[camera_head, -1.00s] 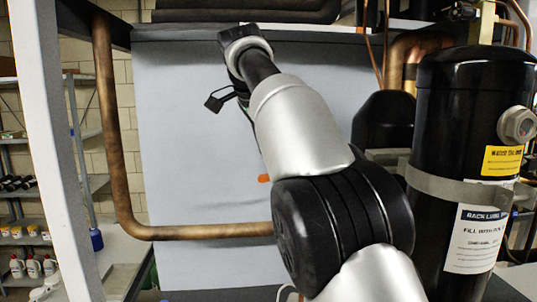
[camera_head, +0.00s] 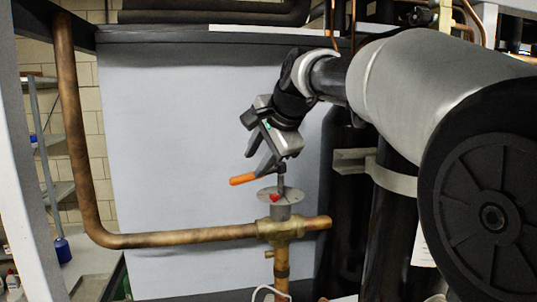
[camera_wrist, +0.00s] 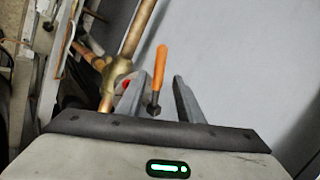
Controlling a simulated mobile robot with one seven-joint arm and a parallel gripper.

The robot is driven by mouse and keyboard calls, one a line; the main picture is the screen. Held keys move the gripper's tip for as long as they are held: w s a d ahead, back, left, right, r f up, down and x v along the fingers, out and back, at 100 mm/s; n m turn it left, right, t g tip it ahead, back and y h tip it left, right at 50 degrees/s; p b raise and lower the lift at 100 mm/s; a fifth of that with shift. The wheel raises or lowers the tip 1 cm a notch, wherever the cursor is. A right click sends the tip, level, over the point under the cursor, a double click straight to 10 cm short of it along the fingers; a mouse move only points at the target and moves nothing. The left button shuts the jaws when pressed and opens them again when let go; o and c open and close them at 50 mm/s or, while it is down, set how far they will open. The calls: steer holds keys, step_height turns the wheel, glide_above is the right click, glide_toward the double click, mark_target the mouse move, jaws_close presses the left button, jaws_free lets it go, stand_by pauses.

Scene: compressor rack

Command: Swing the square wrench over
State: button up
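The square wrench has an orange handle (camera_head: 243,179) that points left in the head view. Its dark head sits at the upright stem above a round grey plate with a red mark (camera_head: 273,197), on top of a brass valve (camera_head: 280,229). My gripper (camera_head: 268,166) reaches down from the upper right and is at the wrench. In the wrist view the orange handle (camera_wrist: 160,66) and dark wrench head (camera_wrist: 153,105) lie between the two fingers of my open gripper (camera_wrist: 158,80), with gaps on both sides. Whether either finger touches the wrench is unclear.
A copper pipe (camera_head: 190,236) runs left from the valve and bends upward. A grey panel (camera_head: 180,120) stands behind. A dark cylinder with a metal band (camera_head: 392,178) is at the right, partly hidden by my arm. A white post (camera_head: 35,200) is at the left.

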mark_target(247, 176)
steer(key=x, duration=0.7)
steer(key=shift+w+a+f, duration=0.15)
steer(key=shift+w+f, duration=0.1)
jaws_close()
steer(key=shift+w+a+m+t+h, duration=0.4)
steer(key=shift+w+a+m+h, duration=0.45)
steer(key=shift+m, duration=0.35)
steer(key=shift+w+a+f+m+h, duration=0.1)
steer(key=shift+w+a+m+h, duration=0.05)
steer(key=shift+w+m+h, duration=0.35)
steer(key=shift+w+a+m+h, duration=0.25)
steer(key=shift+w+m, duration=0.2)
steer(key=shift+m, duration=0.15)
steer(key=shift+o, duration=0.5)
jaws_free()
steer(key=shift+w+t, duration=0.2)
steer(key=shift+t, duration=0.1)
steer(key=shift+s+d, duration=0.1)
steer(key=shift+d, duration=0.05)
